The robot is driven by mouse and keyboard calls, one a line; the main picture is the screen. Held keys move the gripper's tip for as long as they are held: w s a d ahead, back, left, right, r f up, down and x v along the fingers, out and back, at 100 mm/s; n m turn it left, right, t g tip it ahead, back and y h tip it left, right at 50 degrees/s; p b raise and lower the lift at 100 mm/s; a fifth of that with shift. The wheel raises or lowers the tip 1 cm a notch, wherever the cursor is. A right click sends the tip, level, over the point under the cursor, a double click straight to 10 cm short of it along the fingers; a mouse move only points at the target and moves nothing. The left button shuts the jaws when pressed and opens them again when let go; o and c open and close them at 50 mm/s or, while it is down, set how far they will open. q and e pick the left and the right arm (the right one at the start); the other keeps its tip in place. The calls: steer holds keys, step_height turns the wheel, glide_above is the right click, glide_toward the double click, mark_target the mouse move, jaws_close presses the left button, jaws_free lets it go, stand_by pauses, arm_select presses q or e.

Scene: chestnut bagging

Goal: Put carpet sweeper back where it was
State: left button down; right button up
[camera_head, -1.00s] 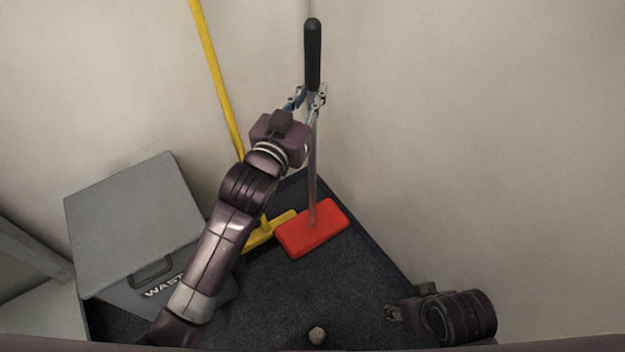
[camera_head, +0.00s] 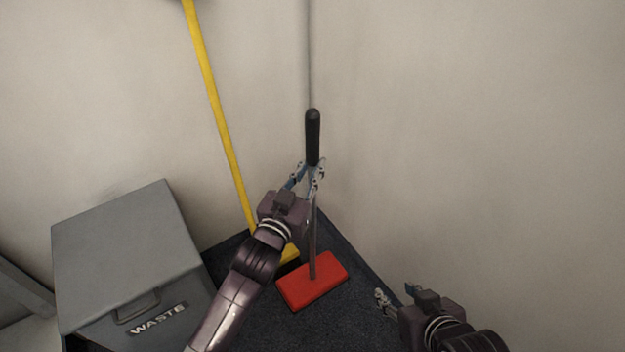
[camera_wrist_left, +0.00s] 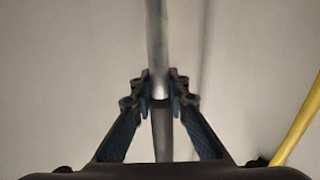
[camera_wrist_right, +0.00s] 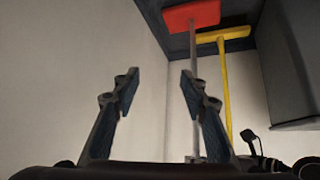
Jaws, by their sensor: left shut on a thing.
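The carpet sweeper has a red head (camera_head: 314,283), a thin grey pole and a black handle grip (camera_head: 312,137). It stands upright near the room corner, its head low over or on the dark floor; I cannot tell if it touches. My left gripper (camera_head: 309,174) is shut on the pole just below the black grip. The grey pole (camera_wrist_left: 157,45) runs between its fingers in the left wrist view. My right gripper (camera_head: 394,295) is empty and open, low at the right. Its parted fingers (camera_wrist_right: 156,88) show in the right wrist view, with the red head (camera_wrist_right: 191,16) beyond.
A yellow broom (camera_head: 222,125) leans in the corner, its head partly behind the red head and my left arm. A grey waste bin (camera_head: 125,255) stands at the left. Bare walls (camera_head: 460,130) close in behind and at the right.

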arm_select(q)
steer(key=shift+f+b, duration=0.7)
steer(key=shift+f, duration=0.8)
arm_select(e)
steer(key=w+a+r+t+y, duration=0.1)
steer(key=w+a+r+t, duration=0.1)
steer(key=w+r, duration=0.3)
steer(key=shift+w+r+t, duration=0.25)
steer(key=shift+w+t, duration=0.05)
steer(key=shift+t, duration=0.6)
arm_select(q)
steer(key=shift+f, duration=0.1)
arm_select(e)
steer(key=shift+w+a+r, duration=0.1)
steer(key=shift+a+r, duration=0.05)
arm_select(q)
steer(key=c, duration=2.2)
jaws_free()
steer(key=shift+f, duration=0.3)
steer(key=o, duration=0.3)
steer(key=shift+r, duration=0.15)
